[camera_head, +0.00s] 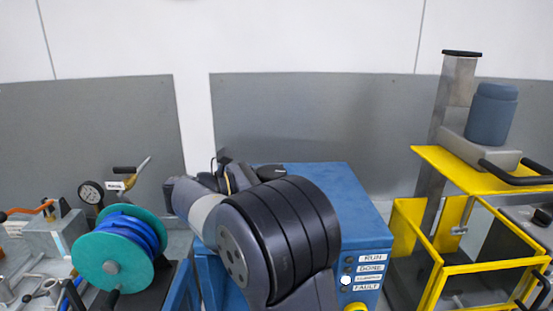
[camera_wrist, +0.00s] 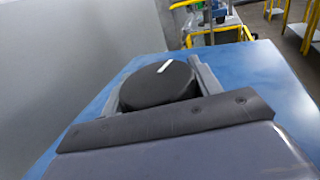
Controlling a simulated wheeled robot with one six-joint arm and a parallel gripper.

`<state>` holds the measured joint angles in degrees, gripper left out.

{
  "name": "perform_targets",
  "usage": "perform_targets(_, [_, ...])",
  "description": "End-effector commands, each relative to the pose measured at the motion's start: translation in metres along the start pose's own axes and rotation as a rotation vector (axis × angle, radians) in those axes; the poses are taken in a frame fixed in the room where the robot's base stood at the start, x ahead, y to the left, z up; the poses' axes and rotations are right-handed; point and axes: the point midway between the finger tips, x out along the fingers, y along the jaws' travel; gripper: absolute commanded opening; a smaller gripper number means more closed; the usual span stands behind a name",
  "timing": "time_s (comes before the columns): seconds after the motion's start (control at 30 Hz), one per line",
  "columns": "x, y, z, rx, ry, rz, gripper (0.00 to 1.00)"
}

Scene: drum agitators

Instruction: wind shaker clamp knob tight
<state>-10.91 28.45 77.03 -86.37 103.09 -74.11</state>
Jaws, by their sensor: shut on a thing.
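A round black knob (camera_wrist: 158,86) with a white line on its top sits over the blue top of a cabinet in the wrist view. My gripper (camera_wrist: 157,80) has one grey finger on each side of the knob and is shut on it. The white line points up and to the right in that view. The blue shaker cabinet (camera_head: 348,200) stands in the middle of the head view. There my arm covers much of the cabinet, and the knob cannot be made out clearly. The clamp under the knob is hidden.
Labelled lamps (camera_head: 347,270) run down the cabinet's front; one low lamp glows white. A teal reel (camera_head: 98,257) with blue hose and a dial gauge (camera_head: 91,192) stand at left. Grey wall panels are behind.

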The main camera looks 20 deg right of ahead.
Motion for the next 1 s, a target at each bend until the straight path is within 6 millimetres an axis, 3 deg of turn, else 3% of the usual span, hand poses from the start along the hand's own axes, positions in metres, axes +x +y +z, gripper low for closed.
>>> perform_targets(0.3, [0.0006, -0.0013, 0.001, -0.001, 0.001, -0.098, 0.37])
perform_targets(0.8, [0.0006, -0.0019, -0.0013, -0.001, 0.003, -0.113, 0.37])
perform_targets(0.83, [0.0006, -0.0019, -0.0013, -0.001, 0.003, -0.112, 0.62])
perform_targets(1.0, [0.0005, -0.0018, -0.001, -0.001, 0.002, -0.112, 0.76])
